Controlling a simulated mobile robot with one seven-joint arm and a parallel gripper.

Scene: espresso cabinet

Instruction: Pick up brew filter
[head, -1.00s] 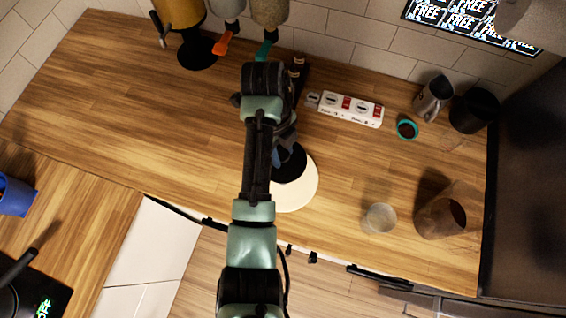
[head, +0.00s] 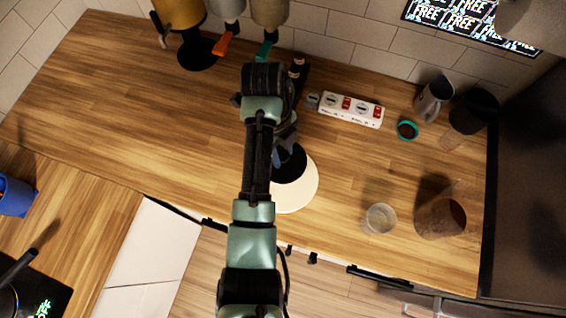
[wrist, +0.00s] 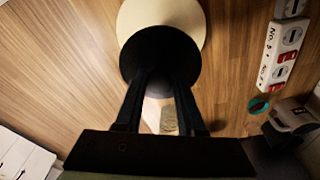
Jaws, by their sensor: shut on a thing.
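A black round piece, which looks like the brew filter (head: 293,168), is at the middle of the counter, in front of a cream round disc (head: 305,195). In the wrist view the brew filter (wrist: 160,52) covers part of the cream disc (wrist: 160,12). My gripper (head: 283,148) is at the filter's edge in the head view. In the wrist view the two dark fingers of my gripper (wrist: 160,82) reach its near edge and are shut on it. My arm hides part of the filter in the head view. I cannot tell whether it touches the disc.
A white power strip (head: 351,109) lies behind to the right. A clear glass (head: 380,218), a brownish see-through vessel (head: 440,217), a teal-rimmed cup (head: 407,130) and a metal pitcher (head: 433,98) stand at right. Dispensers (head: 228,10) hang at the back. The counter's left side is clear.

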